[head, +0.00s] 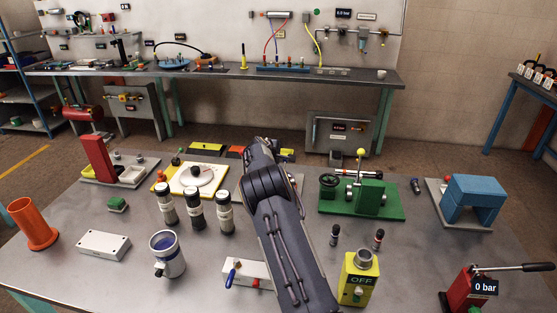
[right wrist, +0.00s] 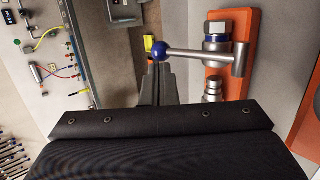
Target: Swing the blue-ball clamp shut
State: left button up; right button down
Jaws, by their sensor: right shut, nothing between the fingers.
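In the right wrist view the clamp's blue ball (right wrist: 159,51) sits on the end of a grey metal lever (right wrist: 200,55). The lever runs right to a cross-piece beside metal fittings with a blue ring (right wrist: 216,42), on an orange plate (right wrist: 245,85). My right gripper's dark fingers (right wrist: 159,80) are together and empty, just below the ball in the picture; I cannot tell if they touch it. In the head view my right gripper (head: 262,143) is at the far side of the table, mostly hidden by its own arm, and the clamp cannot be made out. My left gripper is not in view.
On the table (head: 130,270), black-and-white cylinders (head: 194,208) stand left of my right arm. A green fixture (head: 362,200), a yellow OFF box (head: 358,278) and a blue block (head: 473,200) stand to its right. A back bench (head: 340,82) lies beyond a floor gap.

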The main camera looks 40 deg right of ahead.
dwell(0.3)
jog(key=shift+a+r, duration=0.2)
jog(key=shift+a, duration=0.05)
jog(key=b+v, duration=0.2)
jog(key=v, duration=0.5)
jog(key=shift+s, duration=0.1)
